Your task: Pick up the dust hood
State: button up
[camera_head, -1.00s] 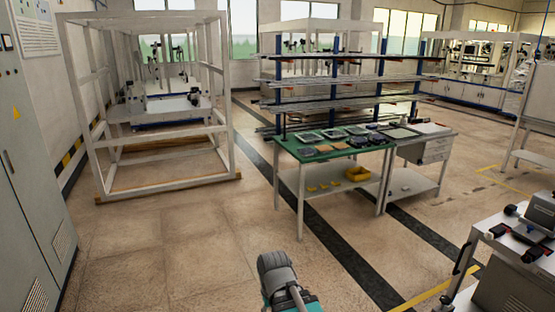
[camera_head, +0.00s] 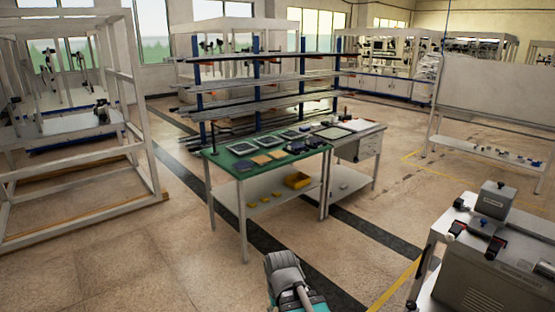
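I cannot make out for certain which thing is the dust hood. A green-topped table (camera_head: 222,163) stands near the middle. On it lie several flat framed pieces, tan and dark pads, and dark small parts (camera_head: 298,147), too small to identify. A grey box-shaped piece (camera_head: 496,200) stands on a machine cart at the right. Part of my own grey and teal arm shows at the bottom edge. My gripper is not in view.
The machine cart (camera_head: 480,270) is at the lower right. A bar rack (camera_head: 257,85) stands behind; a white frame (camera_head: 146,110) is left. Foreground floor is clear.

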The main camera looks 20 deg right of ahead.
aim_at(494, 200)
jog(key=z, duration=0.3)
jog(key=i, duration=0.5)
jog(key=z, duration=0.75)
jog(key=i, duration=0.55)
jog(key=z, duration=0.8)
jog(key=i, duration=0.85)
jog(key=z, duration=0.3)
jog(key=k, duration=0.9)
jog(key=z, duration=0.1)
